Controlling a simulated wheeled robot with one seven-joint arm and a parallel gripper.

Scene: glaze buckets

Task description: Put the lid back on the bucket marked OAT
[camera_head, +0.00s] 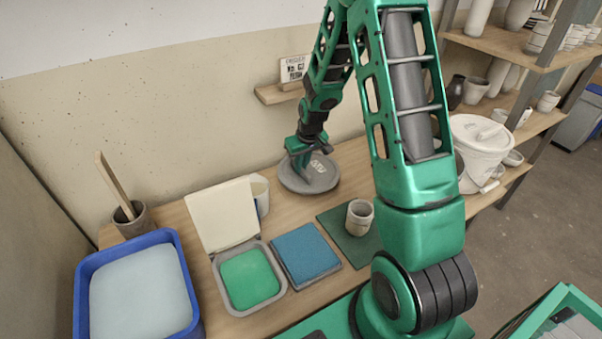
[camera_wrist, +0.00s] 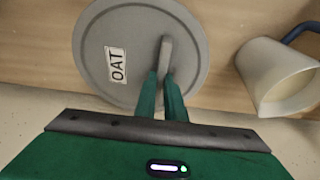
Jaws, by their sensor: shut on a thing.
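A round grey lid (camera_head: 293,182) is at the back of the wooden table, near the wall. In the wrist view the lid (camera_wrist: 100,35) faces me, with a white label reading OAT (camera_wrist: 116,65) and a raised grip bar (camera_wrist: 166,52). My gripper (camera_head: 300,152) is above the lid. In the wrist view my gripper's green fingers (camera_wrist: 164,78) are shut on the grip bar. I cannot tell whether the lid rests on the table or hangs just above it. A white bucket (camera_head: 476,158) stands at the right, partly behind my arm; I see no OAT mark on it.
A cream vessel (camera_head: 262,190) stands left of the lid, also in the wrist view (camera_wrist: 275,70). In front are a green-filled tray (camera_head: 226,298) with a raised cover, a blue pad (camera_head: 305,254) and a cup (camera_head: 360,217). A blue tub (camera_head: 84,290) is at left; shelves (camera_head: 500,40) at right.

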